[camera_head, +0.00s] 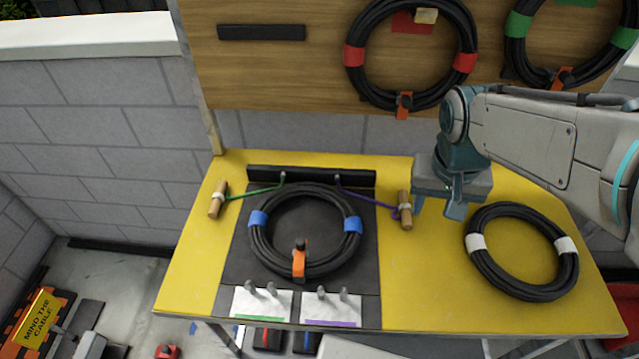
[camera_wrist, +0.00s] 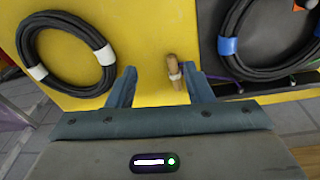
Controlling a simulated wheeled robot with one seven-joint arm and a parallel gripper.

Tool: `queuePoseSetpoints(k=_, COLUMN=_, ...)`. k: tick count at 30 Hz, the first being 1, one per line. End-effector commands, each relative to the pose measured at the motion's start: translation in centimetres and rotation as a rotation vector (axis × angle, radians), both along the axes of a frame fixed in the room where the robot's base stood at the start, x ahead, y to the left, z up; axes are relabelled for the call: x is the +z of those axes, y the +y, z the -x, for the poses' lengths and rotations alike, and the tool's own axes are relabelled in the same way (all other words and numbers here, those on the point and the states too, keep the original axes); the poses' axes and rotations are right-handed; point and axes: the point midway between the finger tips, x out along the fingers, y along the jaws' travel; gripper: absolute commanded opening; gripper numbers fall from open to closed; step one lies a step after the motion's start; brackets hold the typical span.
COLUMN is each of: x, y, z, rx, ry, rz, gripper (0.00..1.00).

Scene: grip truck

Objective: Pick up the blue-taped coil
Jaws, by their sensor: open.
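The blue-taped coil (camera_head: 258,258) is a black cable ring with two blue tape bands and an orange clip at its near side. It lies flat on a dark mat (camera_head: 235,262) on the yellow table (camera_head: 400,300). Part of it shows at the upper right in the wrist view (camera_wrist: 262,72). My gripper (camera_head: 435,205) is above the table, right of the coil and apart from it. In the wrist view its two fingers (camera_wrist: 165,88) are spread with nothing held. A wooden handle (camera_wrist: 175,72) shows beyond and between them.
A white-taped coil (camera_head: 482,270) lies right of my gripper. Red-taped (camera_head: 352,82) and green-taped (camera_head: 515,55) coils hang on the wooden board behind. Wooden handles (camera_head: 218,200) on green and purple cords flank the mat. Two white plates with grey pegs (camera_head: 262,302) stand at the mat's front.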

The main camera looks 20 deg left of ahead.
Motion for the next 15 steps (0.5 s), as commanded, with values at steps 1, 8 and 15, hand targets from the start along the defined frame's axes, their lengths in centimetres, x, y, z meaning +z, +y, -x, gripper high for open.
queuePoseSetpoints(k=1, x=-0.1, y=1.8, z=-0.9, rx=0.026, ry=0.02, rz=0.015, gripper=0.47)
queuePoseSetpoints(k=8, x=-1.5, y=9.6, z=-3.6, rx=0.084, ry=0.075, rz=0.088, gripper=0.47)
queuePoseSetpoints(k=15, x=-3.5, y=15.9, z=-4.4, rx=0.121, ry=0.094, rz=0.152, gripper=0.47)
